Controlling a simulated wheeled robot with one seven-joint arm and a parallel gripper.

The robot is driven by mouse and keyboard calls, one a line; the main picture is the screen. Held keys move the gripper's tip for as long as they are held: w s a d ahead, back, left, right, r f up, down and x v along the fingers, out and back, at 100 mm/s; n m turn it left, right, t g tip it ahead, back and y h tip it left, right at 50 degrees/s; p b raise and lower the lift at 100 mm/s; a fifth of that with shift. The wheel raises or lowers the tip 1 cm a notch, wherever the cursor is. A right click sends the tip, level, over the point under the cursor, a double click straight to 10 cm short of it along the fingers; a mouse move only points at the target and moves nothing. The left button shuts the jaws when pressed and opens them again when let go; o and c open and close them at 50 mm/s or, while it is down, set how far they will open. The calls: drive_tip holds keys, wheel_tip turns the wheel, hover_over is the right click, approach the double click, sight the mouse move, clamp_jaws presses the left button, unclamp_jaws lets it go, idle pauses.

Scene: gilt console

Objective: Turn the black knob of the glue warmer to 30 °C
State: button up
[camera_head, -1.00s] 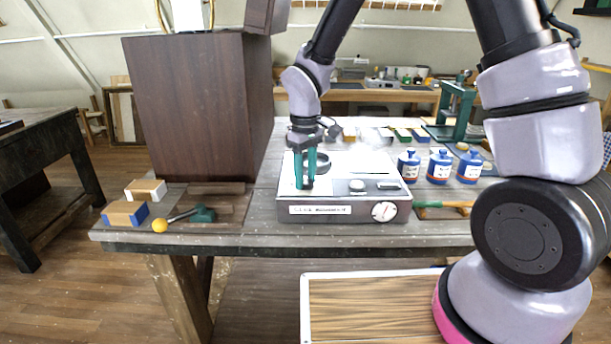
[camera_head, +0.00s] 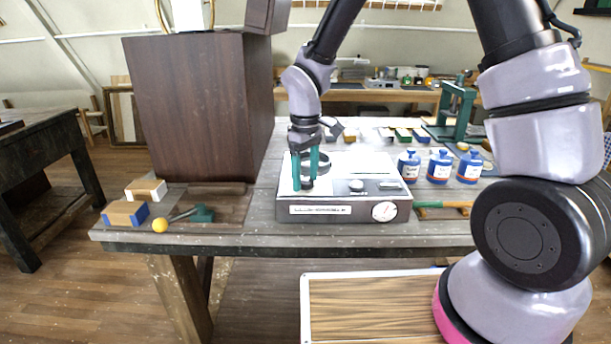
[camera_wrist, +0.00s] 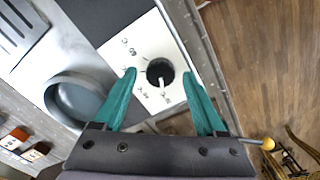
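The glue warmer (camera_head: 300,218) is a low grey box with a white top, standing on the workbench. Its black knob (camera_wrist: 160,70) shows in the wrist view on a white panel. A white pointer on the knob points toward the bottom of that view. Printed marks and numbers ring the knob, too small to read surely. My gripper (camera_wrist: 160,74) has two teal fingers, spread with one on each side of the knob and visible gaps to it. In the head view my gripper (camera_head: 304,184) points down over the warmer's left front, where the fingers partly hide the knob.
A round grey pot opening (camera_wrist: 75,98) lies beside the knob panel. A dial gauge (camera_head: 384,211) is on the warmer's front. Several blue bottles (camera_head: 439,167) stand to the right. A green-headed tool (camera_head: 203,214), a yellow ball (camera_head: 160,225) and small boxes lie left.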

sight(306, 180)
wheel_tip(306, 180, up, 11)
idle(0.6)
drive_tip(key=shift+f, duration=0.1)
